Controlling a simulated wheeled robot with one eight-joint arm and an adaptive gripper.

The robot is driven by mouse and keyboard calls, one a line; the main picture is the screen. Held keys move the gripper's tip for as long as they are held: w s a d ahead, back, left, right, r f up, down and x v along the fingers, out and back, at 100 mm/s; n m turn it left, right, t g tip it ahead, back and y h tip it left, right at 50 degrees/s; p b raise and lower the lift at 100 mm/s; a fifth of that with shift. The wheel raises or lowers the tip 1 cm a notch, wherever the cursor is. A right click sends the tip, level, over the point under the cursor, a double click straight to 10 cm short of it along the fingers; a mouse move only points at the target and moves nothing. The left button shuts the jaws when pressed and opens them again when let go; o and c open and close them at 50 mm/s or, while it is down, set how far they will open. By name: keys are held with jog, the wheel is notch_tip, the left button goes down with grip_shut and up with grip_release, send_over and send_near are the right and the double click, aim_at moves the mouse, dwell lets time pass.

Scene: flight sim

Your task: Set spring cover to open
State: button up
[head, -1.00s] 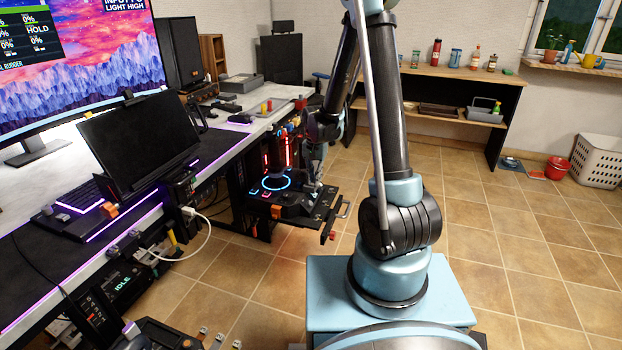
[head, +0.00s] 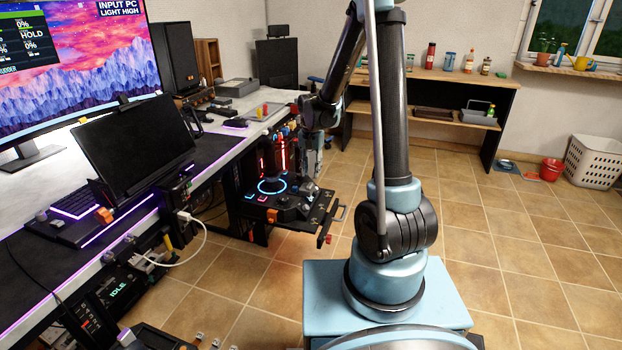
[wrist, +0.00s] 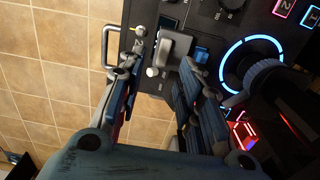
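A small light-grey flip cover (wrist: 174,48), which looks like the spring cover, sits on the black control panel (wrist: 205,17) in the wrist view. Whether it is shut or raised is hard to tell. My gripper (wrist: 162,54) is open, with one finger to the left of the cover and the other to its right. I cannot tell whether either finger touches it. In the head view my gripper (head: 309,162) hangs over the right part of the panel (head: 290,208), and the cover is too small to make out there.
A blue-lit ring with a dark knob (wrist: 254,70) lies right of the fingers. A blue button (wrist: 201,54) and a metal handle (wrist: 106,46) flank the cover. The desk (head: 215,148) with its screens stands at left.

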aim_at(311, 184)
notch_tip(311, 184, up, 6)
jog(key=shift+r, duration=0.15)
dwell(0.3)
jog(key=s+d+r+n+t, duration=0.1)
jog(key=s+d+r, duration=0.2)
jog(key=s+d, duration=0.3)
jog(key=s+d+r+n, duration=0.1)
jog(key=s+d+r, duration=0.35)
jog(key=s, duration=0.45)
jog(key=s+d+f+n, duration=0.1)
jog(key=s+d+f, duration=0.2)
jog(key=s, duration=0.4)
jog(key=s+d+f+n+t, duration=0.1)
jog(key=s+d+f, duration=0.2)
jog(key=s, duration=0.5)
jog(key=shift+s+d, duration=0.15)
jog(key=shift+s, duration=0.15)
jog(key=shift+f, duration=0.1)
